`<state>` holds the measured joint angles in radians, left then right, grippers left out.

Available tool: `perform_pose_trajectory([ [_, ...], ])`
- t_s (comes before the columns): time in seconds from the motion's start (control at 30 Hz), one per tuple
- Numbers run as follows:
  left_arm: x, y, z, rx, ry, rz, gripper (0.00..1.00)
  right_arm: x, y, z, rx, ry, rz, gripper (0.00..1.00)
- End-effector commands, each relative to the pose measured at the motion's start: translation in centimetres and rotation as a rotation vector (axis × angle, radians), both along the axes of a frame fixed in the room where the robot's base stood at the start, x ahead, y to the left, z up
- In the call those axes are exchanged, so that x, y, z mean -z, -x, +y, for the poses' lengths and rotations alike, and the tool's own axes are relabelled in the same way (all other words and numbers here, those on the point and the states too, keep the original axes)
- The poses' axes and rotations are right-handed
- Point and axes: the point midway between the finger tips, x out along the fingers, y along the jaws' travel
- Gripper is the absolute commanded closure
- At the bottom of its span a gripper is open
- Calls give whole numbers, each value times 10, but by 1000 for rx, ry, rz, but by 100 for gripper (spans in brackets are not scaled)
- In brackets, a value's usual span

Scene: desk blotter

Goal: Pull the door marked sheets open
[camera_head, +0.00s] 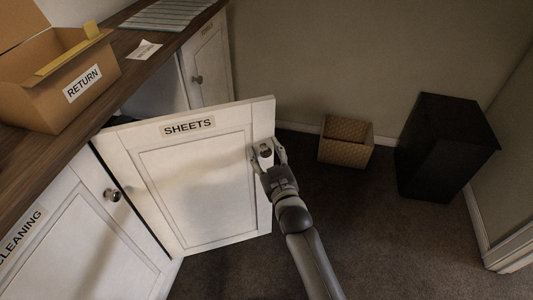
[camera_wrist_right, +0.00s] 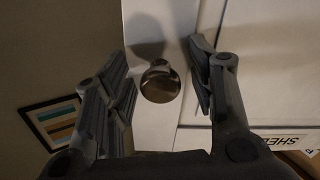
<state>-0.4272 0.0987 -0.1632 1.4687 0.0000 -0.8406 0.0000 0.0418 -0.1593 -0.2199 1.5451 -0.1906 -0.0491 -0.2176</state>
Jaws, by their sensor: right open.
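The white door marked SHEETS (camera_head: 195,180) stands swung out from the cabinet front in the head view, with a dark gap behind its top edge. Its round metal knob (camera_head: 265,150) is near the free edge. My right gripper (camera_head: 266,154) is at the knob, with its fingers on either side of it. In the right wrist view the knob (camera_wrist_right: 160,82) sits between the two open fingers, apart from both. The label shows partly in the right wrist view (camera_wrist_right: 285,141). My left gripper is not in view.
A door marked CLEANING (camera_head: 85,240) is shut at the lower left. Another cabinet door (camera_head: 207,65) is at the back. A RETURN box (camera_head: 40,95) stands on the wooden counter (camera_head: 150,70). A woven basket (camera_head: 345,150) and a black bin (camera_head: 440,150) stand on the carpet.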

Motion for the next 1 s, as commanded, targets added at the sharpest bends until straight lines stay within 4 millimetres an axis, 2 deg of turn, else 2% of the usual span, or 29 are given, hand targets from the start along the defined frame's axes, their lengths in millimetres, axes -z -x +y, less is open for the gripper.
perform_pose_trajectory([
  [0.13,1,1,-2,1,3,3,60,1,4,-1,0,0,1,49],
  [0.27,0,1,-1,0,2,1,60,1,19,-4,1,0,2,49],
  [0.7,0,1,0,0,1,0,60,2,95,-21,0,1,3,49],
  [1.0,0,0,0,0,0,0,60,0,116,-26,0,0,0,49],
])
